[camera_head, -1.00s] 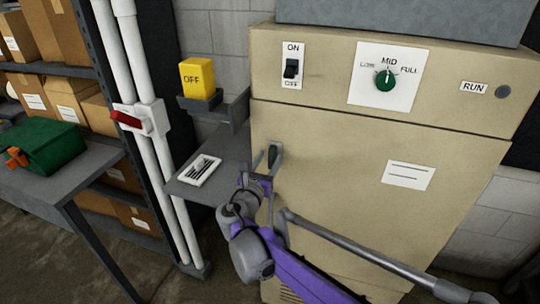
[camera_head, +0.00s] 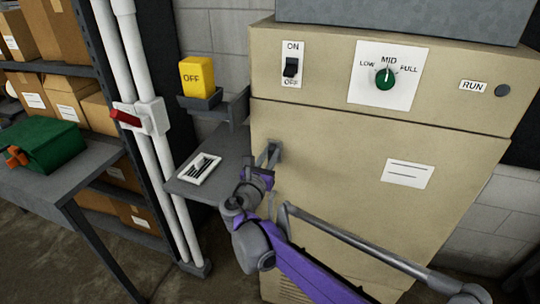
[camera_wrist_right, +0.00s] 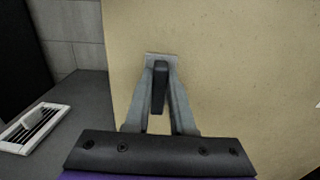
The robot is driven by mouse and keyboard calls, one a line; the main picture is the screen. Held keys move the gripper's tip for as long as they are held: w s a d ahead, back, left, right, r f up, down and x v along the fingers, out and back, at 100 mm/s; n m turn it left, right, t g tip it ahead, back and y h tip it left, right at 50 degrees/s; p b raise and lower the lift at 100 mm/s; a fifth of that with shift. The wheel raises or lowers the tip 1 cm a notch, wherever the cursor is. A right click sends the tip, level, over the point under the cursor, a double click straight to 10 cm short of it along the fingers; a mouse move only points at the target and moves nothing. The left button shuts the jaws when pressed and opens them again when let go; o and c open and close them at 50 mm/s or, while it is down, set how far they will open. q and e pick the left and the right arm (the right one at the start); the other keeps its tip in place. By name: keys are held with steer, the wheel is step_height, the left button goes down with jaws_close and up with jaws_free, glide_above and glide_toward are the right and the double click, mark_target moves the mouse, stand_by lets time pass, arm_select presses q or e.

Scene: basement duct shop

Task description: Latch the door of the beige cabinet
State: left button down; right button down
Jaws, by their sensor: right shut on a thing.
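The beige cabinet (camera_head: 330,190) fills the right half of the head view. Its door lies flush with the body as far as I can see. My right gripper (camera_head: 270,157) is at the door's left edge, shut on the dark latch handle. In the right wrist view the latch handle (camera_wrist_right: 159,88) is a short black bar, roughly upright, between the two grey fingers of the right gripper (camera_wrist_right: 162,75). A grey plate shows behind the fingertips. My left gripper is not in view.
A grey side shelf (camera_head: 225,160) with a white vented plate (camera_head: 201,168) is left of the latch. Above it is a yellow OFF block (camera_head: 197,78) in a holder. White pipes (camera_head: 150,60) with a red lever (camera_head: 125,117) stand further left, near a green box (camera_head: 42,143).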

arm_select(q)
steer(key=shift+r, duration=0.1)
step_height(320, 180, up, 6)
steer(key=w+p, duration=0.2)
steer(key=p, duration=0.3)
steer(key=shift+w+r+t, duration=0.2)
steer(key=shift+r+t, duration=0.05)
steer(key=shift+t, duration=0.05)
arm_select(e)
steer(key=shift+s+d+f+m, duration=0.1)
steer(key=shift+d+f+m, duration=0.2)
steer(key=shift+m, duration=2.65)
steer(key=shift+s+d+f+m, duration=0.1)
steer(key=shift+d+f+m, duration=0.15)
steer(key=shift+m, duration=2.75)
steer(key=shift+s+d+f+m, duration=0.1)
steer(key=shift+d+f+m, duration=0.2)
steer(key=shift+m, duration=2.65)
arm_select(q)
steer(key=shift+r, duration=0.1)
arm_select(e)
steer(key=c, duration=0.8)
jaws_free()
steer(key=shift+o, duration=0.2)
